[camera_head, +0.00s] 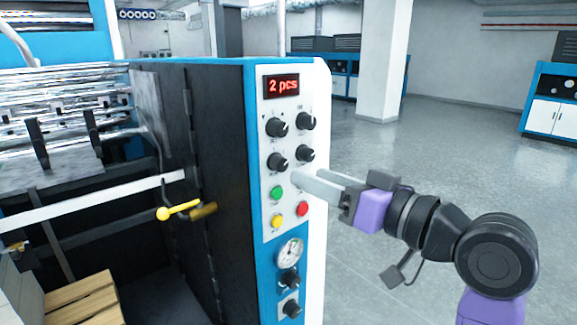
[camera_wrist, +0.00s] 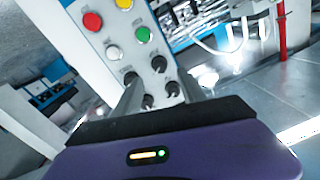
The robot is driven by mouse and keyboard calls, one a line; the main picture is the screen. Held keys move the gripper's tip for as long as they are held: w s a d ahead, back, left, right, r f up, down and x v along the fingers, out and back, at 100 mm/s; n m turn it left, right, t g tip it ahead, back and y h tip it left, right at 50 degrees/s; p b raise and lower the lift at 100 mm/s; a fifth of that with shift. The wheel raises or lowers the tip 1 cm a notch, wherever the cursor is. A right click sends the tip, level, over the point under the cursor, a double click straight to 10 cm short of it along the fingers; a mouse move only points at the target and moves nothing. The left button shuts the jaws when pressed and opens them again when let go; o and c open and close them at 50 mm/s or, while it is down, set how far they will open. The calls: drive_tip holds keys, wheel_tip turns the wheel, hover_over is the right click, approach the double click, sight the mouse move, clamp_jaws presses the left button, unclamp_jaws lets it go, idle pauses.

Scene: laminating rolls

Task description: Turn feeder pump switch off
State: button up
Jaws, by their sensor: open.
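The control panel (camera_head: 290,225) is a pale strip on the blue machine front, with black rotary knobs. Upper knobs sit at the left (camera_head: 276,127) and right (camera_head: 306,121), with a lower left knob (camera_head: 277,162) and lower right knob (camera_head: 305,154) beneath. The labels are too small to read, so I cannot tell which is the feeder pump switch. My gripper (camera_head: 307,181) is open and empty, its fingers pointing at the panel just below the lower right knob. In the wrist view the knobs (camera_wrist: 159,63) appear between and beyond the fingers; contact is unclear.
A green button (camera_head: 277,193), red button (camera_head: 302,208) and yellow button (camera_head: 277,221) sit below the knobs; a white one (camera_wrist: 113,52) shows in the wrist view. A gauge (camera_head: 289,252) is lower. A yellow-knobbed lever (camera_head: 180,210) juts out left. Floor at right is clear.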

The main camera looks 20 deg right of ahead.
sight(284, 165)
drive_tip(key=p+x, duration=0.1)
drive_tip(key=x, duration=0.6)
drive_tip(key=shift+d, duration=0.15)
clamp_jaws()
